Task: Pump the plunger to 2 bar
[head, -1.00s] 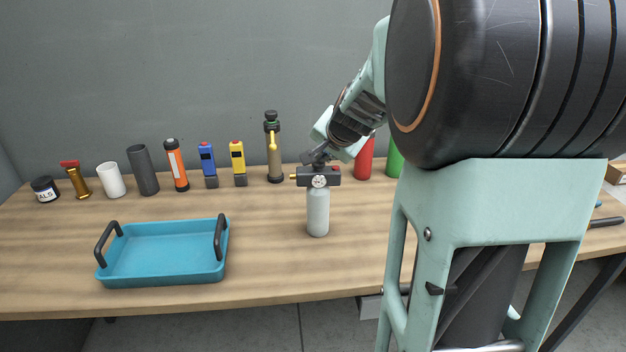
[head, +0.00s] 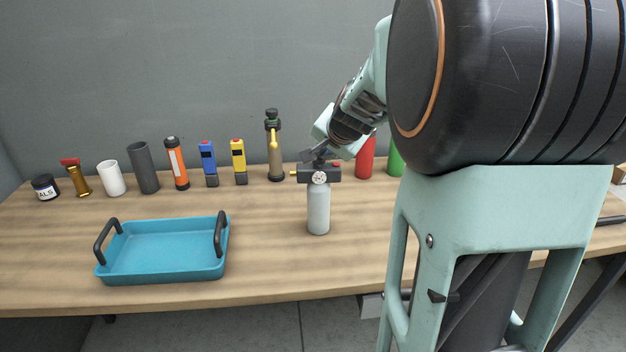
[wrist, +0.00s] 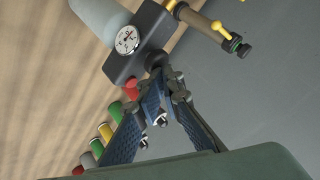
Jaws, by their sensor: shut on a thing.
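The pump bottle (head: 318,208) stands upright on the table, with a pale grey body and a dark block-shaped head (head: 330,173). A round white gauge (head: 319,178) is on the head's front; it also shows in the wrist view (wrist: 127,40), its reading too small to tell. The dark plunger knob (wrist: 156,60) sticks out of the head's top. My gripper (head: 318,157) is directly above the head. In the wrist view my gripper's fingertips (wrist: 168,78) are closed together at the plunger knob, partly hiding it.
A blue tray (head: 165,262) with black handles is at the front left. A tall brown pump with a yellow hose (head: 275,155) stands close behind left, and a red cylinder (head: 365,157) and a green one (head: 395,160) behind right. The table in front is clear.

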